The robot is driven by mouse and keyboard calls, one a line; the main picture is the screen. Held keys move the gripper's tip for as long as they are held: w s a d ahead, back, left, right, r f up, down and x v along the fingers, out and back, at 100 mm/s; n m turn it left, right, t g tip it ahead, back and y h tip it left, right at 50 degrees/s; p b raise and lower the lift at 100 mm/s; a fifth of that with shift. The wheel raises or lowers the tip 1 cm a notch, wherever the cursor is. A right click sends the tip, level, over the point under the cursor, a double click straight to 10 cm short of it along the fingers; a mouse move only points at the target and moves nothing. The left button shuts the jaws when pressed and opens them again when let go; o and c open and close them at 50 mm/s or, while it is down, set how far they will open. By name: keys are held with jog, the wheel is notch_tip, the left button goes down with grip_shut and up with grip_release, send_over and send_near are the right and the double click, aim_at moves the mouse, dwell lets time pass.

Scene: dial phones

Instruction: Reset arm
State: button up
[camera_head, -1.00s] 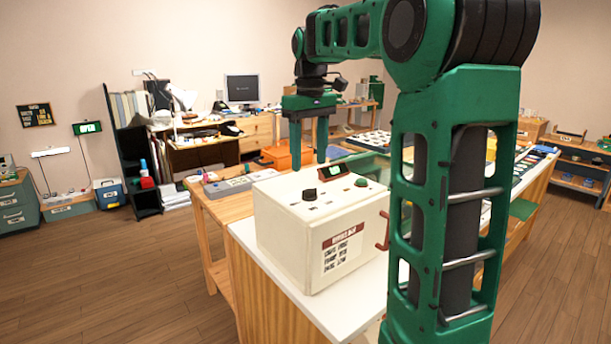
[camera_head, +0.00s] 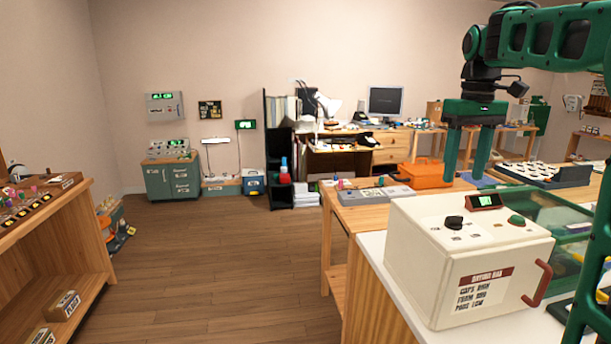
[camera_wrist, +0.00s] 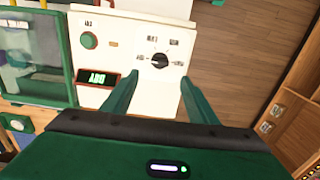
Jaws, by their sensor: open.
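My green gripper (camera_head: 465,153) is in the right part of the head view, pointing down with its two fingers spread apart and nothing between them. It hangs above and behind the cream box-shaped machine (camera_head: 415,262), apart from it as far as I can tell. The machine has a black knob (camera_head: 454,222), a green button (camera_head: 516,220), a small display (camera_head: 484,202) and a red handle (camera_head: 538,284). In the wrist view the black knob (camera_wrist: 159,60) shows beyond the gap between the open fingers (camera_wrist: 156,88).
The machine stands on a white-topped wooden bench (camera_head: 395,318). A grey strip device (camera_head: 375,194), an orange case (camera_head: 425,173) and a dark tray (camera_head: 540,173) are behind it. A wooden shelf (camera_head: 75,240) stands at left. The floor (camera_head: 225,265) between is clear.

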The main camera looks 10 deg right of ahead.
jog(key=s+a+f+m, duration=0.2)
jog(key=s+f+m, duration=0.1)
jog(key=s+f, duration=0.8)
jog(key=s+a+f+m, duration=0.1)
jog(key=s+f+m, duration=0.2)
jog(key=s+f, duration=0.9)
jog(key=s, duration=0.5)
jog(key=shift+s+a+m, duration=0.35)
jog(key=shift+a+m, duration=0.05)
jog(key=shift+r, duration=0.1)
jog(key=shift+w+f, duration=0.25)
jog(key=shift+w, duration=0.35)
